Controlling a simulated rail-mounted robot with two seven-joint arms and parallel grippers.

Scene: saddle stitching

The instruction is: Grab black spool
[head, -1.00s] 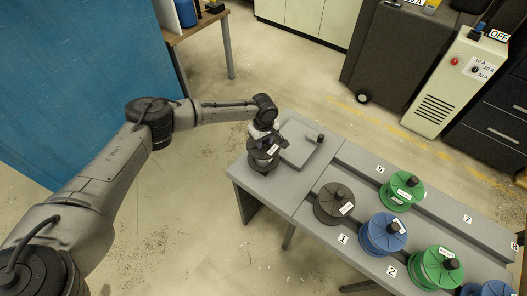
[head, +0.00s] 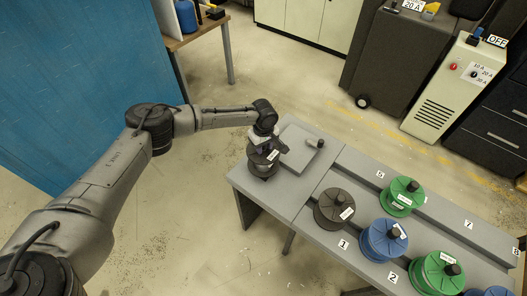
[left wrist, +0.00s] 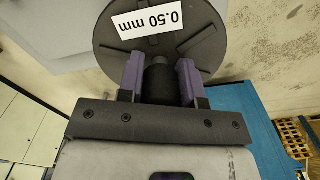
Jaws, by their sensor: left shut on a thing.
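A black spool (head: 262,168) with a white label is at the left end of the grey table in the head view. My left gripper (head: 264,146) comes down on it from above. In the left wrist view, the spool's dark round top (left wrist: 200,45) carries a "0.50 mm" label. The purple fingers of my left gripper (left wrist: 160,80) are shut on the dark knob at its centre, one on each side. I cannot tell whether the spool rests on the table or is just above it. My right gripper is not in view.
Another dark spool (head: 334,208) stands by label 1. Blue (head: 384,240) and green spools (head: 401,197) stand further right on the table (head: 310,228). A flat grey plate with a knob (head: 302,150) lies just right of my left gripper. A blue partition (head: 75,80) stands at left.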

